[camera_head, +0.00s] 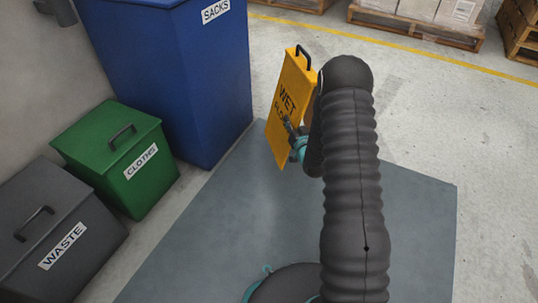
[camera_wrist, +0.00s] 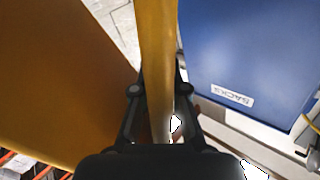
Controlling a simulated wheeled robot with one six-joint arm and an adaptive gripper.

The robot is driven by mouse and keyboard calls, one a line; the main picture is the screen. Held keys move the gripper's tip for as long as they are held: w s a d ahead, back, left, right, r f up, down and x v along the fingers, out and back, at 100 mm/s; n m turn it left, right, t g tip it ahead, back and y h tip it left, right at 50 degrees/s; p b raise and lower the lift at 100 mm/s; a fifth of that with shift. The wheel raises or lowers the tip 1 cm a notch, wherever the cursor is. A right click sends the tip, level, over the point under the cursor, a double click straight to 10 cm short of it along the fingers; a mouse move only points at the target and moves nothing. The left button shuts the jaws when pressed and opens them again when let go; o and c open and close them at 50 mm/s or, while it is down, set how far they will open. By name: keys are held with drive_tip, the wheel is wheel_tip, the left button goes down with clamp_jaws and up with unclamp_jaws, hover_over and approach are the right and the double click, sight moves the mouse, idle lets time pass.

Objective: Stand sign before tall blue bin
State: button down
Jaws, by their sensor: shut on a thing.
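The yellow wet-floor sign (camera_head: 289,98) is held upright, slightly tilted, over the grey floor mat, with its black handle on top. My gripper (camera_head: 296,140) is shut on the sign at its side edge. In the wrist view the sign's panel (camera_wrist: 60,70) fills the left, and its edge runs between the fingers of my gripper (camera_wrist: 160,95). The tall blue bin (camera_head: 180,75), labelled SACKS, stands to the left of the sign, and it shows at the right in the wrist view (camera_wrist: 250,50). I cannot tell whether the sign's lower end touches the floor.
A green CLOTHS bin (camera_head: 115,155) and a dark grey WASTE bin (camera_head: 60,235) stand along the left wall. The grey mat (camera_head: 250,225) is bare around my arm. Pallets with boxes (camera_head: 420,20) stand at the back beyond a yellow floor line (camera_head: 400,47). Open floor lies to the right.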

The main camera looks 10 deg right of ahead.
drive_tip(key=shift+w+a+f, duration=0.1)
drive_tip(key=shift+w, duration=0.3)
drive_tip(key=w+a+f+b, duration=0.2)
drive_tip(key=w+a+f, duration=0.1)
drive_tip(key=a+f, duration=0.7)
drive_tip(key=shift+w+f, duration=0.25)
drive_tip(key=shift+w, duration=0.15)
drive_tip(key=c, duration=1.2)
unclamp_jaws()
drive_tip(key=shift+f, duration=0.15)
